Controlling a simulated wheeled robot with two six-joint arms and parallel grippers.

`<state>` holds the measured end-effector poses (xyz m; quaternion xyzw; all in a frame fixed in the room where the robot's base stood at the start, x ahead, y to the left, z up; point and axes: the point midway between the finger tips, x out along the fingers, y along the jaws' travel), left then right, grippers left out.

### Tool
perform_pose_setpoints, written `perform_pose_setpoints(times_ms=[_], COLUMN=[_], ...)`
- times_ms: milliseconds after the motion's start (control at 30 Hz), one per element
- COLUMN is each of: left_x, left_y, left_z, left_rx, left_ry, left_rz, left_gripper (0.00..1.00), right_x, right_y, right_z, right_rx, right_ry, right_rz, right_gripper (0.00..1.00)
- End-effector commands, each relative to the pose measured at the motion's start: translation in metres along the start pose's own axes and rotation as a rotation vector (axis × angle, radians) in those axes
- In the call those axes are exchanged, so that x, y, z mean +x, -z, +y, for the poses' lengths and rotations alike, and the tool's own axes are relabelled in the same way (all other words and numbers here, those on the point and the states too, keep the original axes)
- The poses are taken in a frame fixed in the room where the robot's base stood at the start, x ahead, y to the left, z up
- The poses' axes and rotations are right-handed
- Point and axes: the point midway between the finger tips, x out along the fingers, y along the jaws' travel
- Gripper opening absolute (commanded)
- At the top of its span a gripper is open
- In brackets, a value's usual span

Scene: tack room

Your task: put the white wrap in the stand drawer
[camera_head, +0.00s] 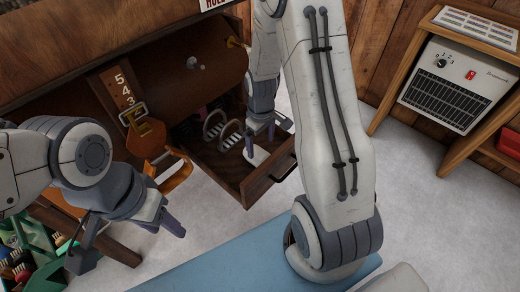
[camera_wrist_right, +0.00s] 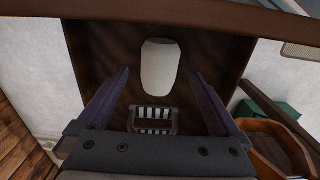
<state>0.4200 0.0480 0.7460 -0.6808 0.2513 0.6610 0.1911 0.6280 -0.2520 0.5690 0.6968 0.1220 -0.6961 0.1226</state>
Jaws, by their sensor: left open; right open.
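The stand drawer (camera_head: 268,181) is pulled open below the dark wooden stand. The white wrap (camera_wrist_right: 160,66) is inside the drawer, apparently on its brown floor (camera_wrist_right: 100,55), near the front wall in the right wrist view. In the head view the white wrap (camera_head: 258,156) shows partly, just below my right gripper (camera_head: 264,132). My right gripper is over the drawer, its fingers apart on either side, with nothing between them; the wrap is beyond the fingertips. My left gripper (camera_head: 130,235) is open and empty, left of the drawer and apart from it.
A metal-framed item with white bars (camera_wrist_right: 154,120) lies in the drawer behind the wrap. A blue surface (camera_head: 210,262) lies in front. A heater (camera_head: 459,82) stands on a shelf at right.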

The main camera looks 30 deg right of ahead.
Motion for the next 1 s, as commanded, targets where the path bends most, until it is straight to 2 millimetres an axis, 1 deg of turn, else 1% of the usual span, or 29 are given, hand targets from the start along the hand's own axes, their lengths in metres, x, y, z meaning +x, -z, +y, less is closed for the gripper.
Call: perform_pose_setpoints(times_ms=[33, 100, 200, 400, 467, 567, 667, 700, 767, 800, 833, 900, 1000], left_x=[-0.007, -0.011, -0.014, -0.016, -0.016, -0.016, -0.016, -0.016, -0.015, -0.015, -0.015, -0.015, -0.015], left_y=[0.000, 0.001, 0.001, 0.001, 0.001, 0.001, 0.001, 0.001, 0.001, 0.001, 0.001, 0.001, 0.001], left_z=[0.001, 0.001, 0.001, 0.001, 0.001, 0.001, 0.001, 0.001, 0.001, 0.001, 0.001, 0.001, 0.001], left_rx=[0.000, 0.000, 0.000, 0.000, 0.000, 0.000, 0.000, 0.000, 0.000, 0.000, 0.000, 0.000, 0.000], left_ry=[0.000, 0.000, 0.000, 0.000, 0.000, 0.000, 0.000, 0.000, 0.000, 0.000, 0.000, 0.000, 0.000], left_rz=[0.000, 0.000, 0.000, 0.000, 0.000, 0.000, 0.000, 0.000, 0.000, 0.000, 0.000, 0.000, 0.000], left_gripper=[0.50, 0.50, 0.50, 0.50, 0.50, 0.50, 0.50, 0.50, 0.50, 0.50, 0.50, 0.50, 0.50], right_x=[-0.014, -0.025, -0.036, -0.045, -0.049, -0.070, -0.104, -0.119, -0.139, -0.150, -0.158, -0.172, -0.184], right_y=[0.001, 0.000, 0.000, 0.000, 0.002, 0.007, 0.005, -0.001, -0.016, -0.029, -0.039, -0.064, -0.096], right_z=[0.000, 0.000, 0.000, -0.001, -0.007, -0.036, -0.092, -0.117, -0.153, -0.175, -0.190, -0.218, -0.243], right_rx=[0.000, 0.000, 0.000, -0.001, -0.008, -0.038, -0.091, -0.114, -0.147, -0.169, -0.185, -0.220, -0.259], right_ry=[-0.001, -0.001, -0.001, 0.000, 0.000, -0.001, 0.004, 0.009, 0.019, 0.027, 0.033, 0.046, 0.064], right_rz=[0.003, 0.002, 0.001, 0.000, 0.002, 0.013, 0.029, 0.035, 0.041, 0.044, 0.046, 0.048, 0.047], right_gripper=[1.00, 1.00, 1.00, 1.00, 1.00, 1.00, 1.00, 1.00, 1.00, 1.00, 1.00, 1.00, 1.00])
